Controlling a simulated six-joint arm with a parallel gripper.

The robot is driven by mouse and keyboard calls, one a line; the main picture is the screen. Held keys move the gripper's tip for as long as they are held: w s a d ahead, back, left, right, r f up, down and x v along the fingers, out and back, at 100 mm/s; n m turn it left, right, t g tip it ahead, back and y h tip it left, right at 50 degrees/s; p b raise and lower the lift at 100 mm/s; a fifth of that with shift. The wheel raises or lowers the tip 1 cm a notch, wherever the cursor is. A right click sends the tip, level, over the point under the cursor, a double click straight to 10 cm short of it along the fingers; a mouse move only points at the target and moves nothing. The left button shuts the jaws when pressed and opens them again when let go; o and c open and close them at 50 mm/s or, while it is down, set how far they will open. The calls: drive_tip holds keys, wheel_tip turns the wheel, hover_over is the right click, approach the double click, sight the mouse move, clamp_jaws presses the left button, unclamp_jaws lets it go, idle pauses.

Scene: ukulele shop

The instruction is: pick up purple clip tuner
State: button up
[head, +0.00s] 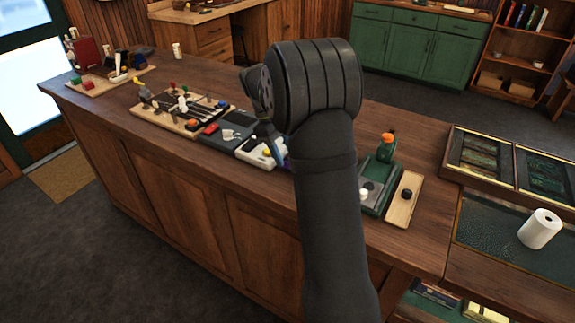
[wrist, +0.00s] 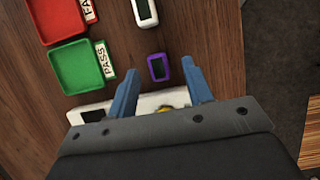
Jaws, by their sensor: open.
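The purple clip tuner (wrist: 158,67) shows in the wrist view as a small purple-rimmed block with a dark face, flat on the wooden counter. My gripper (wrist: 163,82) is open, with its two blue fingers apart on either side of the tuner's near end. The tuner lies between and just beyond the fingertips; I cannot tell how high the fingers are above it. A white tuner (wrist: 145,11) with a dark screen lies farther up.
In the wrist view, a green tray (wrist: 81,66) marked PASS and a red tray (wrist: 62,15) marked FAIL lie left. A white device (wrist: 100,113) lies partly under my gripper. The counter edge is right. The head view shows a paper roll (head: 540,228).

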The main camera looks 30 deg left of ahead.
drive_tip(key=x, duration=0.3)
drive_tip(key=shift+w+f, duration=0.1)
drive_tip(key=shift+c, duration=0.5)
clamp_jaws()
